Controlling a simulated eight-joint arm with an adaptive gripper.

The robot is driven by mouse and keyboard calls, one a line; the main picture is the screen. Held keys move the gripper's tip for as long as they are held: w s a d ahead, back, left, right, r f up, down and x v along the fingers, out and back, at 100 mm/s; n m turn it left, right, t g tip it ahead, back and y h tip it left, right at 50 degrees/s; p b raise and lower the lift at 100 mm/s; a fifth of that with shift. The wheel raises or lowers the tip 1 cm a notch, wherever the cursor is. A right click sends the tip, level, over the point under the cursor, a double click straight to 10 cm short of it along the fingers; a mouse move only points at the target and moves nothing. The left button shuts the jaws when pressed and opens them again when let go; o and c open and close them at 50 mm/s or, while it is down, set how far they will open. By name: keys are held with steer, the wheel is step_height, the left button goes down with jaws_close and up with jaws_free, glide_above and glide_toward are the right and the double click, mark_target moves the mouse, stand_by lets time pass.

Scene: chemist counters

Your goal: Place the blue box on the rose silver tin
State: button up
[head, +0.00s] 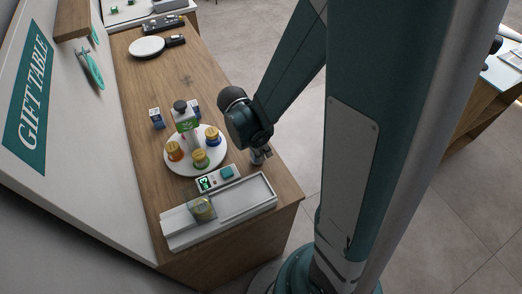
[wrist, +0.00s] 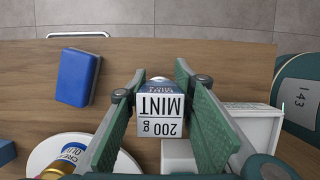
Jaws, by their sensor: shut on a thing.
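My gripper (wrist: 163,110) is closed around a package (wrist: 158,128) whose white face reads "MINT 200 g" upside down in the wrist view. A blue part shows behind that face. In the head view my gripper (head: 260,156) is low over the counter's right side, and what it holds is unclear. A plain blue box (wrist: 77,76) lies on the wood to the left in the wrist view, apart from the gripper. No rose label is legible, so I cannot tell which thing is the rose silver tin.
A round white stand (head: 180,163) holds jars with coloured lids and a green-labelled bottle (head: 187,118). A small blue-and-white box (head: 157,119) stands behind it.

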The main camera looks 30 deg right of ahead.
steer(key=shift+f, duration=0.3)
steer(key=o, duration=1)
steer(key=shift+r, duration=0.2)
steer(key=shift+p+v, duration=0.85)
steer(key=shift+v, duration=5.15)
steer(key=shift+s+r+m+t, duration=0.15)
steer(key=shift+r+m, duration=0.3)
steer(key=shift+r, duration=0.1)
steer(key=shift+s+r+m+t, duration=0.15)
steer(key=shift+r+m, duration=0.3)
steer(key=shift+r, duration=0.05)
steer(key=s+a+r+m+t+y, duration=0.1)
steer(key=s+r+m+t, duration=0.2)
steer(key=r+m, duration=0.4)
steer(key=s+a+r+m+t+y, duration=0.1)
steer(key=s+r+m+t+y, duration=0.1)
steer(key=r+m, duration=0.5)
steer(key=shift+s+m+t, duration=0.8)
steer(key=shift+s+m, duration=0.25)
steer(key=shift+m, duration=0.05)
